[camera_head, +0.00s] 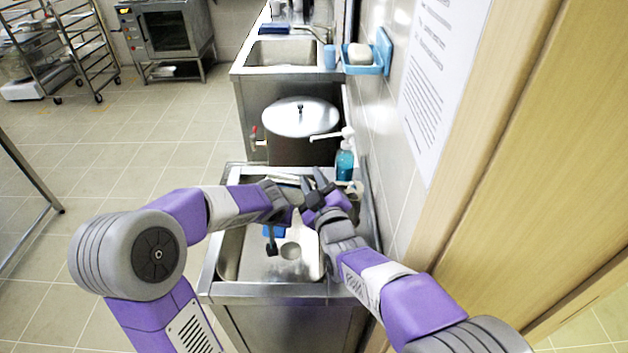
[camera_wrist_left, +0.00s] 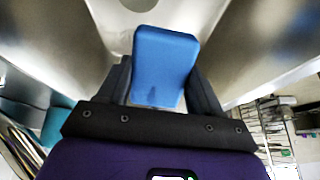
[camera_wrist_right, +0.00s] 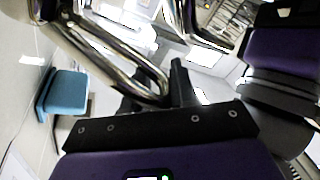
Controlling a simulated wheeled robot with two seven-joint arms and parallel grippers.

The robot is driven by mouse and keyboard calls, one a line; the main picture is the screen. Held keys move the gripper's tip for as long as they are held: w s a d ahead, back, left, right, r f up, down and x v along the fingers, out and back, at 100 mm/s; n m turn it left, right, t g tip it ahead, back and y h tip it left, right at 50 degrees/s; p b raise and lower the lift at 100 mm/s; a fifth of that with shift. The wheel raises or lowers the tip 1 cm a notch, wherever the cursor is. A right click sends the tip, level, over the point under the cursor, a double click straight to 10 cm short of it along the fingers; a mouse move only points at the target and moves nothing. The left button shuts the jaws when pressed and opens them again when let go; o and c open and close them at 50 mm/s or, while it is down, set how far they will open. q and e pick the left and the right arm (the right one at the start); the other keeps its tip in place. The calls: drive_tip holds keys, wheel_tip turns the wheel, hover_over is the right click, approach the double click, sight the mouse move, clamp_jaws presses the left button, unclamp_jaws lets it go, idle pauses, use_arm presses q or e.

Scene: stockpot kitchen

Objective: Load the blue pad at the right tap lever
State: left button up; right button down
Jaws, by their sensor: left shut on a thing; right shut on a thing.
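My left gripper (camera_head: 270,243) is shut on the blue pad (camera_wrist_left: 165,62), which sits between its fingers in the left wrist view. A small part of the blue pad also shows in the head view (camera_head: 271,231), over the sink basin. My right gripper (camera_head: 318,183) is at the back right of the sink. In the right wrist view its fingers are closed at the end of a curved shiny metal bar (camera_wrist_right: 125,55), which looks like the tap lever. The pad is apart from this lever. The arms hide most of the tap in the head view.
The near steel sink (camera_head: 232,250) lies under both arms. Behind it stand a large lidded pot (camera_head: 300,118) and a blue soap bottle (camera_head: 344,163). A blue soap dish (camera_head: 366,70) hangs on the right wall. The tiled floor (camera_head: 120,180) at left is free.

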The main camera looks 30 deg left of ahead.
drive_tip(key=shift+s+a+f, duration=0.1)
drive_tip(key=shift+s+f, duration=0.05)
drive_tip(key=shift+f, duration=0.35)
drive_tip(key=c, duration=1.1)
unclamp_jaws()
drive_tip(key=shift+f, duration=0.1)
drive_tip(key=shift+s+d, duration=0.35)
drive_tip(key=shift+d, duration=0.1)
drive_tip(key=v, duration=1.1)
drive_tip(key=shift+r, duration=0.3)
